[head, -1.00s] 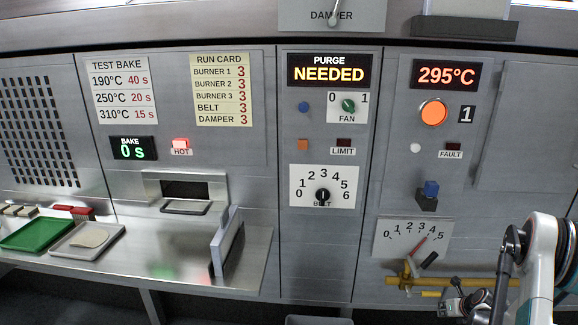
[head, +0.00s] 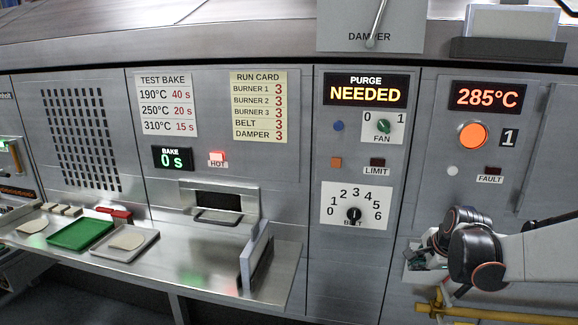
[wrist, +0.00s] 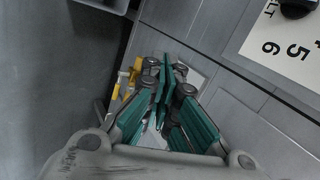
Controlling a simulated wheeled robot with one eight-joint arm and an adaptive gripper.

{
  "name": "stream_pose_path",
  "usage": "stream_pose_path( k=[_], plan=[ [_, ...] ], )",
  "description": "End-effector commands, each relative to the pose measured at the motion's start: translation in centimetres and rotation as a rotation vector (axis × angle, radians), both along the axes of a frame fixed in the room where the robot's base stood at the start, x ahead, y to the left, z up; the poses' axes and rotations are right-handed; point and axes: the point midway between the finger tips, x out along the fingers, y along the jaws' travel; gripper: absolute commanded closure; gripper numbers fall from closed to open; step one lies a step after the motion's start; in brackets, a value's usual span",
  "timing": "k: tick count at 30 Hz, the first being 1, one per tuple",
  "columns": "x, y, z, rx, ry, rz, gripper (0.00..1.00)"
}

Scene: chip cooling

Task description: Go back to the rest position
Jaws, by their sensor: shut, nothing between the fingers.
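My gripper (head: 424,258) is in front of the lower right panel in the head view, below the round orange-lit button (head: 473,135). My arm comes in from the right edge. In the wrist view the green-padded fingers (wrist: 165,90) are together with nothing held. The burner dial plate is mostly hidden behind my gripper and arm in the head view. The yellow gas pipe (head: 470,312) runs below my gripper, and yellow parts (wrist: 128,80) show beside the fingers in the wrist view.
The belt knob (head: 353,215) is left of my gripper. The PURGE NEEDED display (head: 365,92) and the 285°C display (head: 487,96) are lit. A steel shelf (head: 205,262) with a green tray (head: 82,235) and a grey tray (head: 127,245) sticks out at left.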

Motion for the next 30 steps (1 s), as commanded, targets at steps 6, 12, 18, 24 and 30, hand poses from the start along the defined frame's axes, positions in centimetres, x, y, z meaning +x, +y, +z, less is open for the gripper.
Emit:
stream_pose_path(
  k=[6,12,18,24,30],
  plan=[
    [-4.4,6.7,5.2,-0.210,-0.002,0.337,1.00],
    [-9.5,11.1,8.3,-0.398,-0.010,0.628,1.00],
    [-15.3,13.6,9.4,-0.566,-0.020,0.873,1.00],
    [-21.1,14.7,8.6,-0.717,-0.025,1.078,1.00],
    [-25.6,15.2,6.9,-0.841,-0.029,1.245,1.00]
  ],
)
